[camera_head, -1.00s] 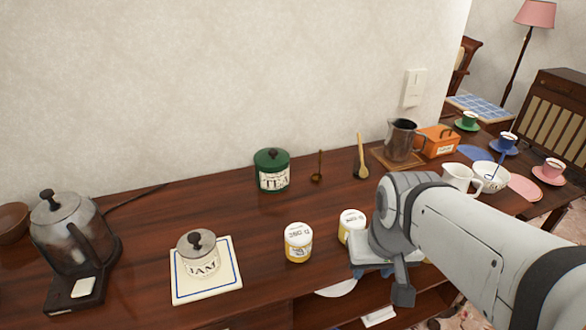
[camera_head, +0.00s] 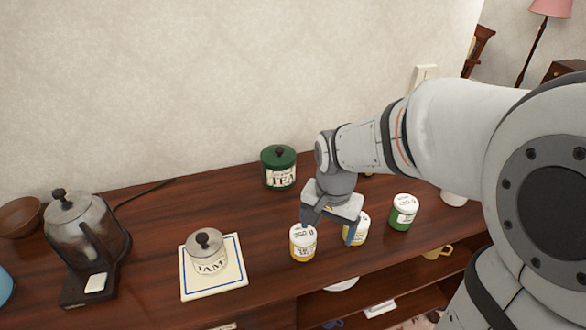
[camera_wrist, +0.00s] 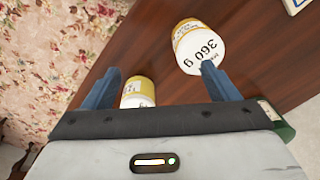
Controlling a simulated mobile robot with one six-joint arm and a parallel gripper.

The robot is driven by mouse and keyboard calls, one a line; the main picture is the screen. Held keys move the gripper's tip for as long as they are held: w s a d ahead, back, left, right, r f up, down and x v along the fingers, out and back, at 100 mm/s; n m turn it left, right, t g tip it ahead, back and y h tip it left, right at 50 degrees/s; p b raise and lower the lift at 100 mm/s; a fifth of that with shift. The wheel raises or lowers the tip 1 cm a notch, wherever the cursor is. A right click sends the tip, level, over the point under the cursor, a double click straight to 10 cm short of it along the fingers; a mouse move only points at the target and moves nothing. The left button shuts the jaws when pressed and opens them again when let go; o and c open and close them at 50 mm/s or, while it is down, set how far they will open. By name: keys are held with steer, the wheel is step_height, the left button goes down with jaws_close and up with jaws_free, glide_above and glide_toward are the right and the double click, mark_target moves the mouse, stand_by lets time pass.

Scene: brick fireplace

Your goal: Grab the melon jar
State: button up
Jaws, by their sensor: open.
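Two yellow jars with white lids stand upright near the counter's front edge, a left one (camera_head: 303,243) and a middle one (camera_head: 355,229). A green jar with a white lid (camera_head: 403,212) stands to their right. The labels are too small to tell which is melon. My gripper (camera_head: 329,231) is open and empty, pointing down above the two yellow jars; one finger partly covers the middle one. In the wrist view, the middle jar (camera_wrist: 138,90) lies between the open fingers (camera_wrist: 160,70), nearer the left finger. The left jar (camera_wrist: 190,45), its lid marked 360 g, is by the right fingertip.
A green tea tin (camera_head: 279,168) stands behind. A jam jar (camera_head: 206,252) on a white tile (camera_head: 232,277) and a kettle (camera_head: 80,230) are to the left. The wooden counter (camera_head: 245,220) is clear between the tile and the tin.

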mark_target(303, 245)
steer(key=a, duration=0.1)
steer(key=w+a+f+m, duration=0.1)
steer(key=w+a+f+m+p, duration=0.1)
steer(key=a, duration=0.1)
steer(key=shift+w+g, duration=0.15)
steer(key=shift+g, duration=0.25)
steer(key=shift+w+a+f, duration=0.1)
steer(key=shift+a+f, duration=0.1)
steer(key=f, duration=0.7)
steer(key=shift+a+f+p, duration=0.25)
steer(key=shift+f+p, duration=0.1)
steer(key=shift+p, duration=0.05)
steer(key=shift+c, duration=0.2)
steer(key=c, duration=1.3)
steer(key=shift+r, duration=0.1)
